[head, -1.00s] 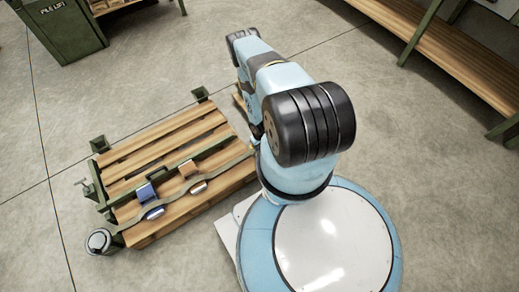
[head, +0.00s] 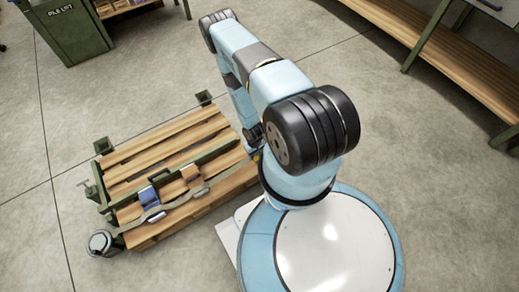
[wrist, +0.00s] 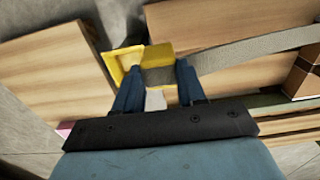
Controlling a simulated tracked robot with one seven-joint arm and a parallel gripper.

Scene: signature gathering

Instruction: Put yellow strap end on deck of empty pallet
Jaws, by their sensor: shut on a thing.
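In the wrist view my gripper (wrist: 157,78) has its two blue fingers shut on the yellow strap end (wrist: 157,54), a yellow block with a grey lower part. A grey strap (wrist: 250,49) runs from it to the right. Wooden boards (wrist: 205,22) show behind it; I cannot tell whether the strap end touches them. In the head view a slatted wooden pallet (head: 172,143) lies left of my base, with the strap (head: 170,206) running over its near side.
A blue piece (head: 149,196) and a brown piece (head: 191,174) sit along the strap. Green posts (head: 103,146) and a green bar edge the pallet. A yellow frame (wrist: 122,63) is beside the left finger. A green cabinet (head: 68,33) and a wooden bench (head: 470,62) stand farther off.

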